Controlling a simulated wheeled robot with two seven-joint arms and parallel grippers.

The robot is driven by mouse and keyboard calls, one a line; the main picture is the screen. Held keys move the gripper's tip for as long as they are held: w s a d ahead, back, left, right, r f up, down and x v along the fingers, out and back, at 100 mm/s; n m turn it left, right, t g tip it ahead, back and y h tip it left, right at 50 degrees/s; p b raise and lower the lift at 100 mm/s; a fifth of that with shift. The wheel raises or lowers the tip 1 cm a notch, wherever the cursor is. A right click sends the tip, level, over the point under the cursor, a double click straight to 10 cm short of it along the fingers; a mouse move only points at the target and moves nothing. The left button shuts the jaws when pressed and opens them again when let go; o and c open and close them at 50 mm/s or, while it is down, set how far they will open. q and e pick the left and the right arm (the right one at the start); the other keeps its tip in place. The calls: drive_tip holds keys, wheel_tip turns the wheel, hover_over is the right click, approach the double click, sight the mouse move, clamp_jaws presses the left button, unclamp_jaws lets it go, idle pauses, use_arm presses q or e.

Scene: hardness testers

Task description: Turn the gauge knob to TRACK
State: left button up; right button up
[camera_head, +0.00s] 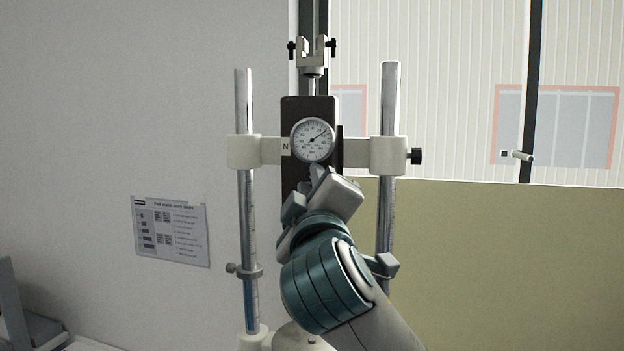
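The gauge (313,140) has a round white dial with a dark needle. It sits on a dark upright body (296,108) between two metal posts. A small "N" label (286,147) is left of the dial. My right gripper (318,172) is raised in front of the body, just below the dial, with its arm coming from the lower right. Its fingers are seen from behind, so I cannot tell whether they are open or shut. No knob is clearly visible; the gripper hides the area below the dial. My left gripper is not in view.
The left post (243,100) and right post (390,100) flank the gauge, joined by white clamps. A black clamp knob (416,156) sticks out at right. A printed sheet (171,231) hangs on the grey wall. A clamp fixture (312,55) is above the body.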

drive_tip(key=shift+s+r, duration=0.1)
drive_tip(key=shift+s, duration=0.15)
clamp_jaws()
